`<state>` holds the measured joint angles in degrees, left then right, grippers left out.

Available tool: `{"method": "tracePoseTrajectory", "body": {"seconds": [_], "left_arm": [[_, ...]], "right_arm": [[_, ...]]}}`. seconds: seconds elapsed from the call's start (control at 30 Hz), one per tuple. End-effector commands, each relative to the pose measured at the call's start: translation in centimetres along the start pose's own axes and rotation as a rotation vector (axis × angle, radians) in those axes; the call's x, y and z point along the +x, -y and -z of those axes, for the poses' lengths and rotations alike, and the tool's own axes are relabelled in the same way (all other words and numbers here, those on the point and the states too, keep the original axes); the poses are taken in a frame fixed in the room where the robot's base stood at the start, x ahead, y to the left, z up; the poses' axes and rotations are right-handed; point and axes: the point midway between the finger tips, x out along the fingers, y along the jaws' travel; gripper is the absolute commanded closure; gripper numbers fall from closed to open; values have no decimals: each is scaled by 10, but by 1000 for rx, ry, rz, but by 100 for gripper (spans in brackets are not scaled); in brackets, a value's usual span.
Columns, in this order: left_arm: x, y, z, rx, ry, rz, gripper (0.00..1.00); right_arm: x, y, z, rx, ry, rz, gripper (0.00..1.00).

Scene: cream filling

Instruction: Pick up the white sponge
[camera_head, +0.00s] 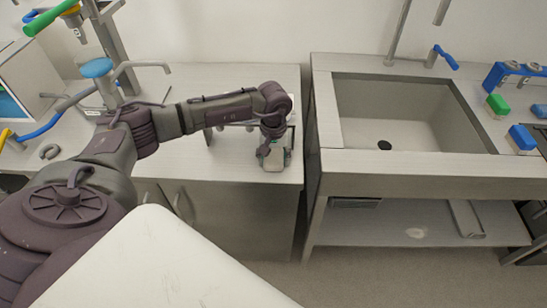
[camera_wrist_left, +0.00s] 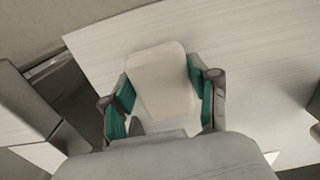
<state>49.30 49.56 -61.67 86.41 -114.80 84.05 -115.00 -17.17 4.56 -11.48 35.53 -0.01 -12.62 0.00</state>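The white sponge (camera_wrist_left: 160,80) is a pale, rounded block between the two fingers of my left gripper (camera_wrist_left: 160,95) in the left wrist view. The teal finger pads lie along its left and right sides. I cannot tell whether both pads press on it. In the head view, my left gripper (camera_head: 274,153) points down at the counter's front right part, with the sponge (camera_head: 274,164) between its fingers, partly hidden. The sponge is on or very close to the counter top. My right gripper is not in view.
The left counter (camera_head: 225,165) ends at a gap before the sink unit (camera_head: 320,130). The sink basin (camera_head: 400,120) is empty. Green (camera_head: 497,104) and blue (camera_head: 522,137) objects stand at the far right. Taps and hoses crowd the left back.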

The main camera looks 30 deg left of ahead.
Motion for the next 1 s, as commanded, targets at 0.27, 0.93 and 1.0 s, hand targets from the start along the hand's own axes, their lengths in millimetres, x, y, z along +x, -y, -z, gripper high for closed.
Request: {"method": "tracePoseTrajectory", "body": {"seconds": [0.27, 0.93, 1.0], "left_arm": [[0, 0, 0, 0, 0, 0, 67], [-70, -11, -52, 7, -3, -2, 67], [-80, -14, -67, 6, -4, -2, 67]], "right_arm": [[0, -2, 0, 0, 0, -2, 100], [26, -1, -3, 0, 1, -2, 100], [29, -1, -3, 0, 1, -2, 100]]}}
